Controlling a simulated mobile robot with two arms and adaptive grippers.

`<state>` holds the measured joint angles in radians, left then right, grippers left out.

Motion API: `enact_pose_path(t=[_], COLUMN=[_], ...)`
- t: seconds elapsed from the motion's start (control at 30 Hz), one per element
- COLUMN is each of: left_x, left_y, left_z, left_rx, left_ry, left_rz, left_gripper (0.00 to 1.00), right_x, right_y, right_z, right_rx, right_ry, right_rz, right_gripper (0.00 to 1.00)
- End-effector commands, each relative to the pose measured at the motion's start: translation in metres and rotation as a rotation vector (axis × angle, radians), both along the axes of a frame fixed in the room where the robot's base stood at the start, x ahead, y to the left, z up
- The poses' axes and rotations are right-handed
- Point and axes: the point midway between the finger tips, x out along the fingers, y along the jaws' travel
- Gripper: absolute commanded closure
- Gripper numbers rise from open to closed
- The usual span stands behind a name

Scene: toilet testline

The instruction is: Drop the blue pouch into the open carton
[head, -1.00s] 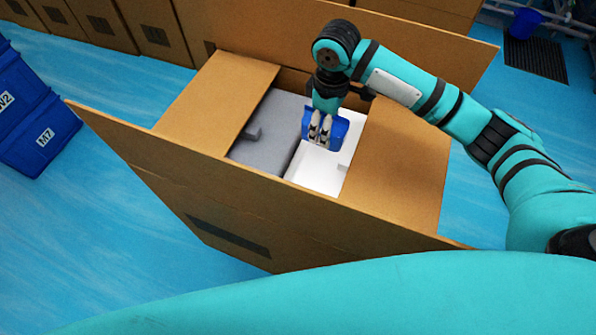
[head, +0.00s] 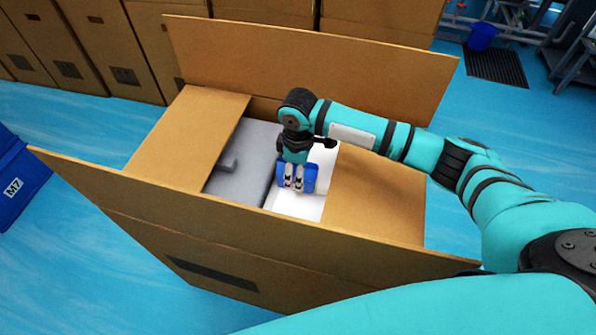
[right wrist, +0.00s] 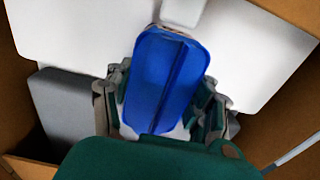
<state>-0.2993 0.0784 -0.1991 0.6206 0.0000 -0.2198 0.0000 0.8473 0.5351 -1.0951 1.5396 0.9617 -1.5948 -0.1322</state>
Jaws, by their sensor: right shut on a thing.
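The open carton (head: 95,195) stands in front of me with its flaps spread outward. Inside it are a grey piece on the left and a white piece (head: 300,207) on the right. My right gripper (head: 293,188) points down into the opening, over the white piece. It is shut on the blue pouch (head: 310,177), which shows on both sides of the fingers. In the right wrist view the blue pouch (right wrist: 165,80) sits between the fingers, with white surface behind it. I cannot tell whether the pouch touches the white piece. My left gripper is not in view.
Tall closed cartons (head: 110,45) line the back. A blue bin (head: 18,180) marked M7 stands at the left edge. A blue bucket (head: 482,37) and a dark floor grate (head: 496,66) are at the back right. Blue floor is clear on both sides.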

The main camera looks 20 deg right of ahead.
Motion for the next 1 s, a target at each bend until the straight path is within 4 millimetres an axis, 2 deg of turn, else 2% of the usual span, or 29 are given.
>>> enact_pose_path(t=[0.27,0.3,0.47,0.8,1.0], left_x=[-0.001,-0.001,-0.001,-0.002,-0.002], left_y=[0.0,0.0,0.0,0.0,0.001], left_z=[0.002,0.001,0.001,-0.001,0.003], left_rx=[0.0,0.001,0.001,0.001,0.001], left_ry=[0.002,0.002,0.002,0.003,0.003], left_rz=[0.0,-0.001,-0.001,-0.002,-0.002], left_gripper=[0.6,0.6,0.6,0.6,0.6], right_x=[0.0,0.0,0.0,0.001,0.001], right_y=[0.0,0.0,0.0,0.0,0.001], right_z=[-0.004,-0.004,-0.004,0.0,0.033], right_rx=[0.001,0.0,0.0,0.0,0.002], right_ry=[0.001,0.0,0.0,-0.002,-0.004], right_rz=[0.0,0.0,0.0,0.0,0.0], right_gripper=[0.79,0.42,0.22,0.22,0.22])
